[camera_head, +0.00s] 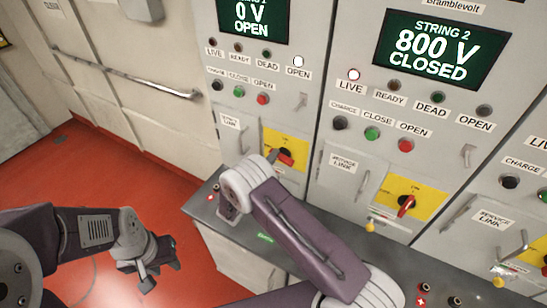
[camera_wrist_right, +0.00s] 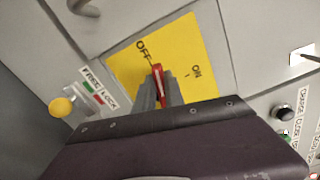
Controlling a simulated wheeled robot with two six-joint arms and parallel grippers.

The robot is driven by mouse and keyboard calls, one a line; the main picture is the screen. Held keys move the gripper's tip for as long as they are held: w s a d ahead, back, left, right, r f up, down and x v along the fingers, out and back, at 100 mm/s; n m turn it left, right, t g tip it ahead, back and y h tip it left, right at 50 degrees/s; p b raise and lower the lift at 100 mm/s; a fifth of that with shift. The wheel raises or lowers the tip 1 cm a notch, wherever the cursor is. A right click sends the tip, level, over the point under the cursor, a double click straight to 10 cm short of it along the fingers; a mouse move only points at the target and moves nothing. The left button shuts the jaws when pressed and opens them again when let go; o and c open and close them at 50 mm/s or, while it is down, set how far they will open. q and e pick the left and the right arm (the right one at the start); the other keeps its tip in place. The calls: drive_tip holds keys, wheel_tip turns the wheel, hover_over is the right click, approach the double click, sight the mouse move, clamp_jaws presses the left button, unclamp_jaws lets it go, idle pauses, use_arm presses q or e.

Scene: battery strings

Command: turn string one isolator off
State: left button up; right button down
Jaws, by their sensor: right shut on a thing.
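The string one isolator is a red handle (camera_head: 286,159) on a yellow plate (camera_head: 296,141) low on the cabinet whose display reads 0 V OPEN. In the right wrist view, the red handle (camera_wrist_right: 157,72) stands between the grey fingers of my right gripper (camera_wrist_right: 159,92), which is shut on it. The yellow plate (camera_wrist_right: 213,43) shows OFF at upper left and ON at right. The handle's visible end points up, nearer the OFF word. My right wrist hides part of the plate in the head view. My left gripper (camera_head: 158,270) hangs empty over the red floor, its fingers apart.
The String 2 cabinet display (camera_head: 437,50) reads 800 V CLOSED, with its own red isolator handle (camera_head: 406,206) to the right. A yellow knob (camera_wrist_right: 61,107) sits beside a FREE/LOCK label. A grey ledge (camera_head: 207,203) runs below the cabinets. A wall rail (camera_head: 125,80) is at left.

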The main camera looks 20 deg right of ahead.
drive_tip(key=shift+f+n, duration=0.3)
drive_tip(key=shift+n, duration=1.2)
drive_tip(key=c, duration=1.4)
unclamp_jaws()
drive_tip(key=shift+c, duration=0.2)
drive_tip(key=b+v, duration=0.3)
drive_tip(key=v, duration=0.6)
